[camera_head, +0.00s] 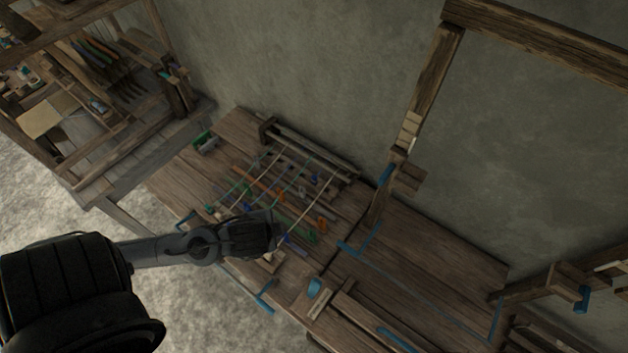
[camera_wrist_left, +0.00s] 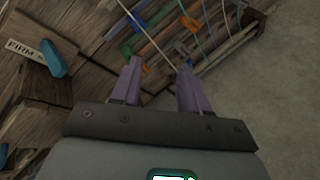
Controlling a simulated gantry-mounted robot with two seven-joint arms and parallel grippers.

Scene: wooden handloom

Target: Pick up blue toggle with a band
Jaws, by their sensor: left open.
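My left gripper (camera_head: 276,232) hangs over the front of the loom's strings in the head view. In the left wrist view its two purple-grey fingers (camera_wrist_left: 160,64) are apart, with nothing visible held between them. A small blue toggle (camera_wrist_left: 181,48) lies just beyond the right finger, among the strings. I cannot tell whether it carries a band. Nearby are a green toggle (camera_wrist_left: 127,52), an orange one (camera_wrist_left: 190,23) and another orange piece (camera_wrist_left: 146,69) close to the left finger. A larger blue piece (camera_wrist_left: 54,58) sits beside a label reading "FIRM".
The wooden bench (camera_head: 430,255) runs along a grey wall. Strings (camera_head: 318,205) cross wooden bars on it. A wooden post (camera_head: 432,85) rises right of the strings. A green box (camera_head: 205,143) stands at the far left end. A shelf with tools (camera_head: 110,70) is further left.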

